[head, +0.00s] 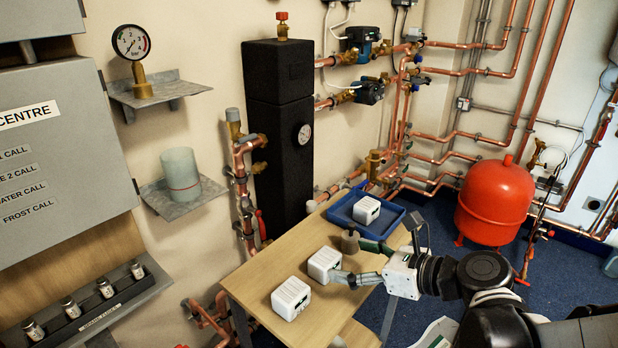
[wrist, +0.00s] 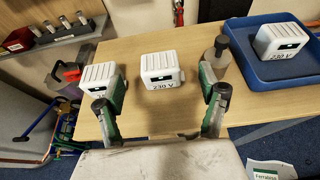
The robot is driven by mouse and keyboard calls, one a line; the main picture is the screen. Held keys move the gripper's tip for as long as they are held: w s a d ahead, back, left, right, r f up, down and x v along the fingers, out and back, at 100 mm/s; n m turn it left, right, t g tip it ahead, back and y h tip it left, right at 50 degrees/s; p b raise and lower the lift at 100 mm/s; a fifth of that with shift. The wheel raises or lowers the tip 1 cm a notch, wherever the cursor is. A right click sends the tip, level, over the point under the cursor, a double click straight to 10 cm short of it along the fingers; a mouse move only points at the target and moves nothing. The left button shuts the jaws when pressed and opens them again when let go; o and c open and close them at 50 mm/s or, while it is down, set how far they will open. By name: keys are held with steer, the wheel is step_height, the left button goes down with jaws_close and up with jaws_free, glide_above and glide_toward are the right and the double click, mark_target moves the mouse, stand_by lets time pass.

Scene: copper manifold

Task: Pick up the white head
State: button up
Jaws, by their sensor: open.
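Three white ribbed heads are in view. One (head: 323,264) stands on the wooden table; the wrist view shows it in the middle (wrist: 162,70), marked 230 V. Another (head: 291,298) stands nearer the table's front; in the wrist view it is at left (wrist: 103,76), its label partly hidden by a finger. The third (head: 367,210) sits in the blue tray, also marked 230 V in the wrist view (wrist: 283,40). My gripper (head: 348,261) is open and empty over the table. In the wrist view its fingertips (wrist: 160,98) lie either side of the middle head's line, with that head just beyond.
A grey-brown bottle-like object (head: 350,241) stands close by one finger, between the middle head and the blue tray (head: 340,213). The table (head: 250,283) has bare wood around the heads. A black column (head: 282,160) and copper pipes line the wall behind; a red vessel (head: 495,200) stands right.

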mark_target(326, 257)
steer(key=shift+x, duration=1.1)
steer(key=shift+f+b+x, duration=0.2)
steer(key=shift+b+x, duration=0.45)
steer(key=shift+x, duration=0.7)
steer(key=shift+f+b+x, duration=0.15)
steer(key=shift+b+x, duration=0.45)
steer(key=shift+x, duration=0.75)
steer(key=shift+s+d, duration=0.1)
steer(key=shift+s, duration=0.1)
steer(key=shift+r, duration=0.1)
steer(key=c, duration=1.7)
